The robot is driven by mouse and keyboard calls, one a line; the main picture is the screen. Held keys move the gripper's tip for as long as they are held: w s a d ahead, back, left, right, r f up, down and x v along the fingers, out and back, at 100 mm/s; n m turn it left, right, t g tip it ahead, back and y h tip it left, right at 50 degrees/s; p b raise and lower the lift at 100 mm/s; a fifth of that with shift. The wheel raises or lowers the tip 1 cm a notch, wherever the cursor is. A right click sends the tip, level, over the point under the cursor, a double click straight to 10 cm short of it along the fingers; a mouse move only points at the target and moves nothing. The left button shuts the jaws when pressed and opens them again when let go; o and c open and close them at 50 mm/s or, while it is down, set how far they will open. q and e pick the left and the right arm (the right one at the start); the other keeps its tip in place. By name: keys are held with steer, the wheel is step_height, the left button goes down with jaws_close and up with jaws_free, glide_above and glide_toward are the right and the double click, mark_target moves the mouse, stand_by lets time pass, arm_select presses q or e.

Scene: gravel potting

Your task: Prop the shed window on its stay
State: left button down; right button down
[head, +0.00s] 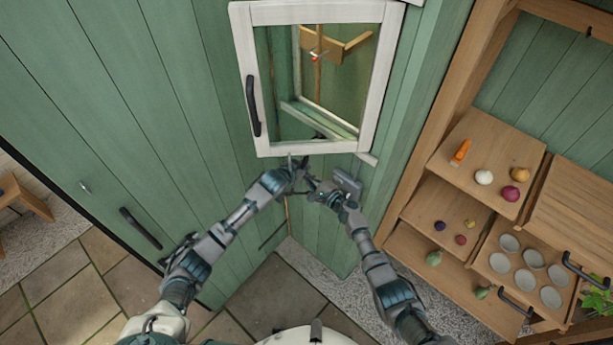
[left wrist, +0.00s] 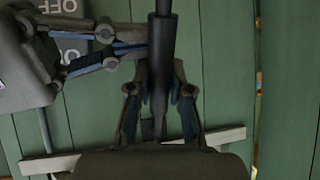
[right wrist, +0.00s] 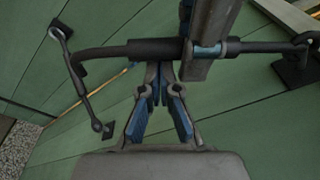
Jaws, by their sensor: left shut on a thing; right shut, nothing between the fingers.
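The shed window (head: 246,65) has a white frame and stands out from its opening in the green wall, with a black handle (head: 252,105) on its left side. The stay (left wrist: 161,45) is a dark rod with a thicker sleeve; it runs across the right wrist view (right wrist: 120,49), bent at its left end and reaching a dark bracket at the right. My left gripper (head: 297,168) is shut on the stay's sleeve below the window. My right gripper (head: 318,187) is shut and empty, its fingertips close beside the rod in the right wrist view (right wrist: 160,72); contact is unclear.
A grey switch plate marked OFF (left wrist: 78,50) is on the wall behind my right gripper. A wooden shelf unit (head: 440,165) with vegetables and several round tins stands at the right. A door handle (head: 140,229) is on the green wall at left. The paving (head: 265,305) below is clear.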

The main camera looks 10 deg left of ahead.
arm_select(q)
steer(key=shift+w+a+r, duration=0.1)
steer(key=shift+w+r, duration=0.1)
steer(key=shift+r, duration=0.15)
arm_select(e)
steer(key=shift+a, duration=0.1)
